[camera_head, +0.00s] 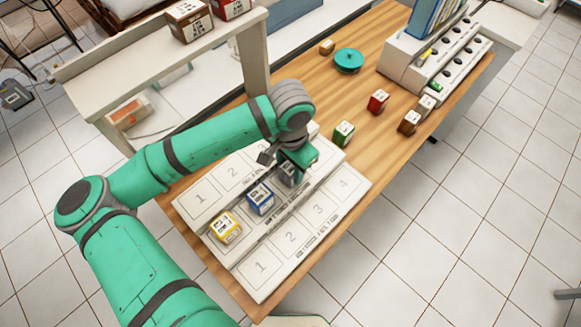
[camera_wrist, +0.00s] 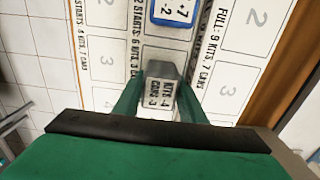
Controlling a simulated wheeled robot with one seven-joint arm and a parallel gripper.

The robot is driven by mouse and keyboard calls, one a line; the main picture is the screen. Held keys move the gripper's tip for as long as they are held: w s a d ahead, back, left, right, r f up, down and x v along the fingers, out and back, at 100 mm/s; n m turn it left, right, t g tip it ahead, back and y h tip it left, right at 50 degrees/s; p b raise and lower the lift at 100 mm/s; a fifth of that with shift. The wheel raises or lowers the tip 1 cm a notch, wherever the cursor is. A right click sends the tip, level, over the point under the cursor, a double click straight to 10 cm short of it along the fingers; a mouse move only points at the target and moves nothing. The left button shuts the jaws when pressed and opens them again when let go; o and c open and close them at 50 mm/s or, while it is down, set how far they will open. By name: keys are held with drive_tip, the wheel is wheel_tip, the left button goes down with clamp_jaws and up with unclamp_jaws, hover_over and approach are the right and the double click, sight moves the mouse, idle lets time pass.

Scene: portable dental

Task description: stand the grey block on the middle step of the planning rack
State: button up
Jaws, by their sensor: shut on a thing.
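The planning rack (camera_head: 318,222) is a pale stepped stand with numbered squares on its back and front steps. A yellow block (camera_head: 225,228) and a blue block (camera_head: 260,197) stand on its middle step. My gripper (camera_head: 292,165) is over the same step, right of the blue block, shut on the grey block (camera_head: 287,176). In the wrist view the grey block (camera_wrist: 160,90) sits between my two green fingers, its label facing the camera, in line with the blue block (camera_wrist: 172,12). I cannot tell whether its bottom touches the step.
A green block (camera_head: 343,133), a red block (camera_head: 377,101) and brown blocks (camera_head: 409,122) stand on the wooden table right of the rack. A teal round object (camera_head: 348,60) lies farther back. A white shelf (camera_head: 160,65) stands behind the rack at left.

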sight(291, 166)
drive_tip(key=o, duration=1.1)
wheel_tip(291, 166, up, 12)
drive_tip(key=shift+r, duration=0.15)
